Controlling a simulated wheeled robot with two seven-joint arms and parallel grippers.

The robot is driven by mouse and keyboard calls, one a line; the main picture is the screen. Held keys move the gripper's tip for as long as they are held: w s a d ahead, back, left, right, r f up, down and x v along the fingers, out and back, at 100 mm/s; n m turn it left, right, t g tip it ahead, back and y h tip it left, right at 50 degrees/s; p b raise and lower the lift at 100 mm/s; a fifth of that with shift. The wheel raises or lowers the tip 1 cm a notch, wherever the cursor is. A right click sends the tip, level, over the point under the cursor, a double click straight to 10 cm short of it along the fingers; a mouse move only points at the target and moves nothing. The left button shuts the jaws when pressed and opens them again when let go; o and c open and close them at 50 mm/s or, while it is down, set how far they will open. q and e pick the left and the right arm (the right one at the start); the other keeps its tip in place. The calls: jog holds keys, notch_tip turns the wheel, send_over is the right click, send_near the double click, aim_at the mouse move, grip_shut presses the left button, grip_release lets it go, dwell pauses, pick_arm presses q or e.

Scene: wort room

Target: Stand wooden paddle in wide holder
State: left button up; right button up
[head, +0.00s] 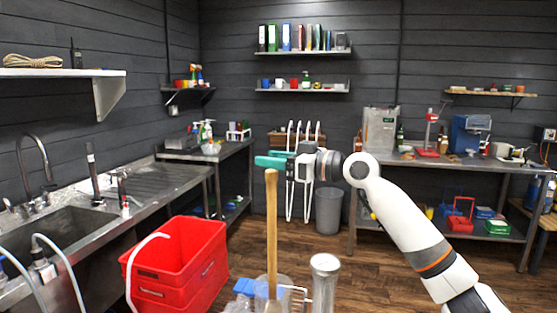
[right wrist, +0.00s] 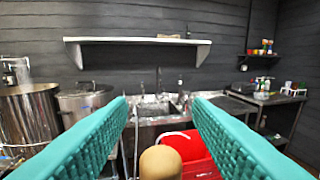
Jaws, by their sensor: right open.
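The wooden paddle (head: 272,225) stands nearly upright at the lower middle of the head view, its handle end up. Its lower part goes down into or behind a clear, wide container (head: 287,285), perhaps the wide holder; its foot is cut off by the frame. My right gripper (head: 268,160) has teal fingers pointing left, just above the handle's top. In the right wrist view the fingers (right wrist: 160,108) are wide apart, and the rounded handle end (right wrist: 160,163) shows low between them, apparently untouched. My left gripper is not in view.
A metal cylinder (head: 325,285) stands just right of the clear container, and a blue item (head: 246,287) is at its left. A red crate (head: 178,262) is on the left, before the sink counter (head: 160,182). A grey bin (head: 329,210) stands behind. Wooden floor is clear at right.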

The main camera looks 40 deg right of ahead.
jog(key=b+v, duration=0.6)
jog(key=v, duration=0.6)
jog(key=shift+r, duration=0.15)
dwell(0.6)
